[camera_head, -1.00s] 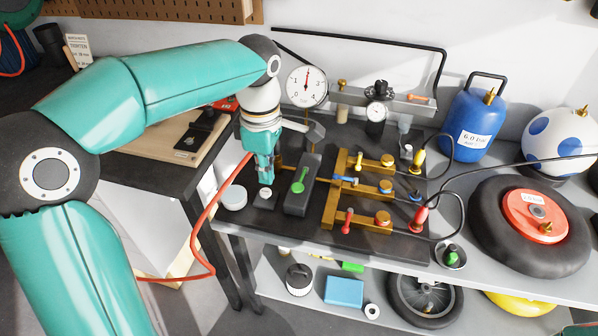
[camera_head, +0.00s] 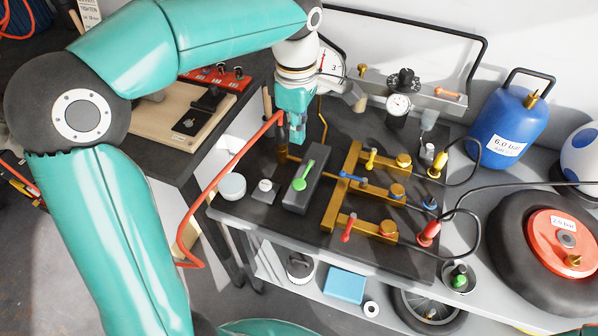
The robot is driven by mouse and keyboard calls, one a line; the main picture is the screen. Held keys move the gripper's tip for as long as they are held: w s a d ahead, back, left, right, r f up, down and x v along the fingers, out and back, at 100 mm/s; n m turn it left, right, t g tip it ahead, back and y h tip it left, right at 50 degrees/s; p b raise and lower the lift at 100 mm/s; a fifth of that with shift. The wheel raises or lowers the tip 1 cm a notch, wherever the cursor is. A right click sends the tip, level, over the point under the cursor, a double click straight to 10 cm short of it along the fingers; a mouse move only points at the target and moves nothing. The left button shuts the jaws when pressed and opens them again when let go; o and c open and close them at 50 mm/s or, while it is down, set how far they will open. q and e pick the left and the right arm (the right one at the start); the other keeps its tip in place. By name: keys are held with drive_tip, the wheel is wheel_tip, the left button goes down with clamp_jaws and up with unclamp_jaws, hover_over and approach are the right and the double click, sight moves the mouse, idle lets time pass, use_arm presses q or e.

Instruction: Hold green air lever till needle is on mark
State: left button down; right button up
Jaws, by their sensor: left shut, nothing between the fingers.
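The green lever (camera_head: 304,177) sits on a dark grey block (camera_head: 318,168) on the black bench board, its round knob toward the front. My left gripper (camera_head: 297,140) points down, shut and empty, just behind the lever's far end; I cannot tell whether it touches the block. The large white dial gauge (camera_head: 333,68) stands behind, mostly covered by my left wrist, and its needle's reading against any mark cannot be made out. A smaller dial gauge (camera_head: 398,104) is at the back; its needle is too small to read. My right gripper is out of view.
A brass manifold (camera_head: 343,190) with yellow, blue and red levers stands right of the green lever. A red hose (camera_head: 207,200) loops at the left. A white round cap (camera_head: 232,186) lies left of the block. A blue tank (camera_head: 505,125) and a tyre (camera_head: 510,240) are at right.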

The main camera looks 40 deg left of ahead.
sight(298, 183)
use_arm(q)
wheel_tip(298, 183, down, 14)
drive_tip(key=shift+p, duration=0.45)
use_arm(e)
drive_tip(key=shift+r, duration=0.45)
